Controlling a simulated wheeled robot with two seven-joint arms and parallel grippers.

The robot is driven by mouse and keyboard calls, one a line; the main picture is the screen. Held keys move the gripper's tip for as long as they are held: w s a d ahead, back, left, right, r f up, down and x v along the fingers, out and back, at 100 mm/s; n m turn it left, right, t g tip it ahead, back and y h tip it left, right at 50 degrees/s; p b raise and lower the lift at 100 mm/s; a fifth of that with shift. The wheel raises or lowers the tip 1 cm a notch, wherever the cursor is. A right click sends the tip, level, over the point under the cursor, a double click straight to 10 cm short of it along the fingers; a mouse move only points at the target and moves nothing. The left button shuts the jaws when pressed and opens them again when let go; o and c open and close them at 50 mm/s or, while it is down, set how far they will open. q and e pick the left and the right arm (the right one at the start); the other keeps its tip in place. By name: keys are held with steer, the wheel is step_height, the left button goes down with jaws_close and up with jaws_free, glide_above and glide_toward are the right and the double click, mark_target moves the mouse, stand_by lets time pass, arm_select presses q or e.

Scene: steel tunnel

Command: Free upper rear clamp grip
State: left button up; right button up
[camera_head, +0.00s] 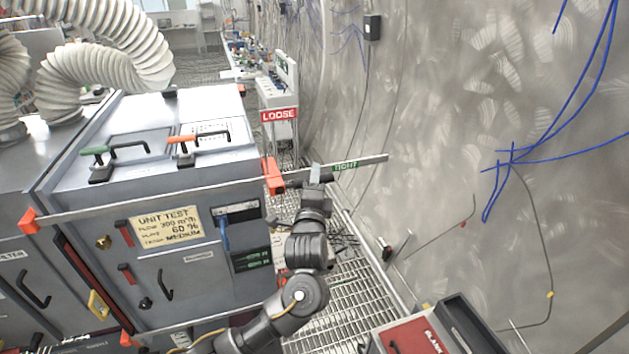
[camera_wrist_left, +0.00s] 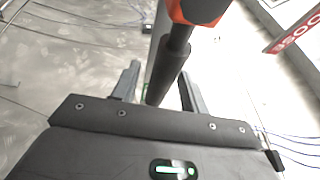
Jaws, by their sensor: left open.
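An orange clamp (camera_head: 273,177) sits on the upper corner of the grey test unit, on a long pale bar (camera_head: 150,201). Its orange end (camera_wrist_left: 197,10) also shows at the top of the left wrist view, with a black cylindrical grip (camera_wrist_left: 172,65) coming down from it. My left gripper (camera_head: 316,176) is at this grip, right of the clamp. In the left wrist view its two fingers (camera_wrist_left: 160,85) are apart, one on each side of the grip. I cannot tell whether either finger touches it. My right gripper is not in view.
A green TIGHT label (camera_head: 346,166) is on the bar's right part; a red LOOSE sign (camera_head: 279,115) stands behind. Another orange clamp (camera_head: 29,221) is at the unit's left corner. A curved metal wall (camera_head: 450,120) bounds the right. A red case (camera_head: 412,338) is at lower right.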

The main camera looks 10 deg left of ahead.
mark_target(308, 178)
arm_select(q)
jaws_close()
steer(key=shift+r, duration=0.1)
steer(key=shift+r+n, duration=0.3)
steer(key=shift+n, duration=0.3)
steer(key=n, duration=0.1)
steer(key=r+n+y, duration=0.1)
steer(key=shift+s+a+r+n+t+y, duration=0.1)
steer(key=shift+s+r+n+t+y, duration=0.05)
steer(key=shift+r+n+t+y, duration=0.2)
steer(key=r+n, duration=0.1)
steer(key=n+y, duration=0.1)
steer(key=n, duration=0.1)
steer(key=shift+s+a+r+t+y, duration=0.15)
steer(key=shift+a+r+t+y, duration=0.1)
steer(key=shift+a+r, duration=0.1)
steer(key=shift+s+a+r+n+y, duration=0.2)
steer(key=shift+r+n+y, duration=0.2)
steer(key=shift+n, duration=0.65)
